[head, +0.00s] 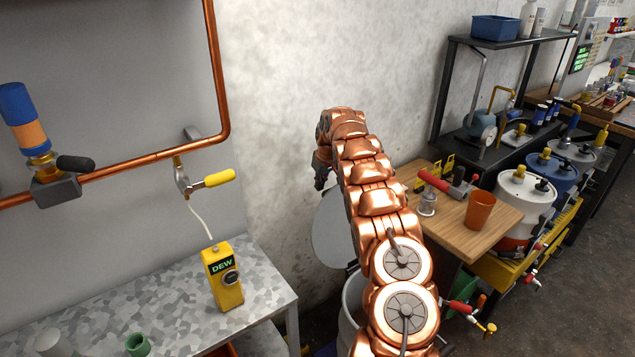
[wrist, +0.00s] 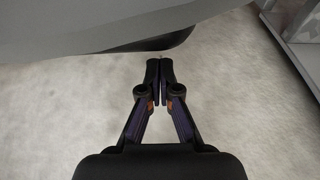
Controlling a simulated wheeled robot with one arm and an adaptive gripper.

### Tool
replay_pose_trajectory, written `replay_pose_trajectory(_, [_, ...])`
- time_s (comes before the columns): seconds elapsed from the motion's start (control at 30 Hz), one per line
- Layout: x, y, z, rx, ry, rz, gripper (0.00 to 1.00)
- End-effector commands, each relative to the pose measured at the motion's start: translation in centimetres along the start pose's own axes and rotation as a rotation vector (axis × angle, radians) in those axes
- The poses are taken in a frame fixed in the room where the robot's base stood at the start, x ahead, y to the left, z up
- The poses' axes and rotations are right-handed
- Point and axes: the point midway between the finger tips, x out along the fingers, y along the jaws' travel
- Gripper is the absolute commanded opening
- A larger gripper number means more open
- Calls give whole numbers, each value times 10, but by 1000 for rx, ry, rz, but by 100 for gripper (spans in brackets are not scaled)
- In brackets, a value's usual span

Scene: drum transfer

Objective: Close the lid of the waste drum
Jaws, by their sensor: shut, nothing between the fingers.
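The waste drum (head: 349,312) stands at the bottom centre of the head view, largely hidden behind my copper arm. Its round grey lid (head: 328,236) is raised and stands steeply tilted near the wall, partly covered by my arm. My gripper (head: 320,184) is above the lid at its upper left, small and dark there. In the wrist view my gripper (wrist: 160,62) is shut, with its fingertips together and nothing between them. A smooth grey surface with a dark edge, which looks like the lid (wrist: 90,25), lies just beyond the fingertips. I cannot tell whether they touch.
A grey metal table (head: 175,310) with a yellow DEW meter (head: 223,278) is at left. A copper pipe (head: 140,163) with valves runs along the wall. A wooden bench (head: 455,222) with an orange cup (head: 480,211) is right of my arm.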

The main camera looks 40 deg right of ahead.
Motion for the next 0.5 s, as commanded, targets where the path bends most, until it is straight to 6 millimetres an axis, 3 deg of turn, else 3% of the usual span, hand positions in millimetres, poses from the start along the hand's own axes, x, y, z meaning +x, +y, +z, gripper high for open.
replay_pose_trajectory(0.5, [-6, 0, 17, 1, 0, 2, 0])
